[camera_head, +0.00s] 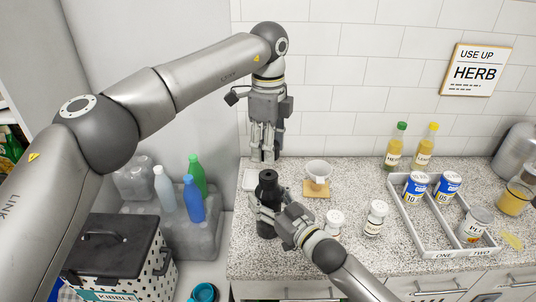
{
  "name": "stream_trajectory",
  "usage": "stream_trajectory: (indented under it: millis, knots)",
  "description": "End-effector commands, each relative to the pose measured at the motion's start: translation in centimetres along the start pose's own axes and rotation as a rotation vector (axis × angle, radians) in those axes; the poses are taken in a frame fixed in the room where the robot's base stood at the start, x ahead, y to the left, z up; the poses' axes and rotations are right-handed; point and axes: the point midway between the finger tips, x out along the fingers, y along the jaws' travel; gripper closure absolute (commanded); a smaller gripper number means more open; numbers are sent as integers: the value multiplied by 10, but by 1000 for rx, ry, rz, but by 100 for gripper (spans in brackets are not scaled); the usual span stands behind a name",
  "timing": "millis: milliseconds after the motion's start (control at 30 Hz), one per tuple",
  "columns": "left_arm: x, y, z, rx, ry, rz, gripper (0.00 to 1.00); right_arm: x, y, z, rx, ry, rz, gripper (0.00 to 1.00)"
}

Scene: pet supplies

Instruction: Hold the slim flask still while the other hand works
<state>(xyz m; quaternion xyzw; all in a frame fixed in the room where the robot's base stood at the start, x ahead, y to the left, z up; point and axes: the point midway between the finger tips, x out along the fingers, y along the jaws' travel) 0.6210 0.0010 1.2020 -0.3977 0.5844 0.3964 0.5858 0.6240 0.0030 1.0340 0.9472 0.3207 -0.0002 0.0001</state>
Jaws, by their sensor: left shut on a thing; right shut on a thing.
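The slim flask (267,181) is black and stands upright near the counter's left end. My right gripper (268,207) comes from the lower right and is shut on the flask's body, hiding part of its side. My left gripper (264,152) points straight down above and behind the flask's top. Its fingers are closed together on something that I cannot make out. A gap shows between these fingertips and the flask's top.
A small white bowl (318,169) on a wooden block and two white jars (375,217) (334,222) stand right of the flask. A divided white tray (422,238) holds cans. Bottles (395,147) stand behind it. The left front has a kibble box (110,246).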

Motion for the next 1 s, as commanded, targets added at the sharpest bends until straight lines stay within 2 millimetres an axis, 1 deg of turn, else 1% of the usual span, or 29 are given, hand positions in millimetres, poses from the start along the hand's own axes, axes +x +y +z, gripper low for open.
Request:
stream_trajectory:
  millis: [33, 67, 267, 300, 467, 833, 933, 1000]
  knots:
    - [-6, 0, 0, -1, 0, -2, 85, 0, 0, 0, 0, 1, 0, 100]
    - [-7, 0, 0, -1, 0, -2, 85, 0, 0, 0, 0, 1, 0, 100]
    - [-8, 0, 0, -1, 1, 0, 85, 0, 0, 0, 0, 1, 0, 100]
    - [-8, 0, 0, -1, 1, 0, 85, 0, 0, 0, 0, 1, 0, 37]
    - [-8, 0, 0, -1, 0, 0, 85, 0, 0, 0, 0, 1, 0, 16]
    - [-7, 0, 0, -1, 0, 0, 85, -1, 0, 0, 0, 0, 0, 15]
    - [-7, 0, 0, -1, 0, 0, 85, -7, 0, 1, 0, -1, 0, 15]
    - [-7, 0, 0, -1, 0, 0, 85, -15, 0, 1, 1, -1, 0, 15]
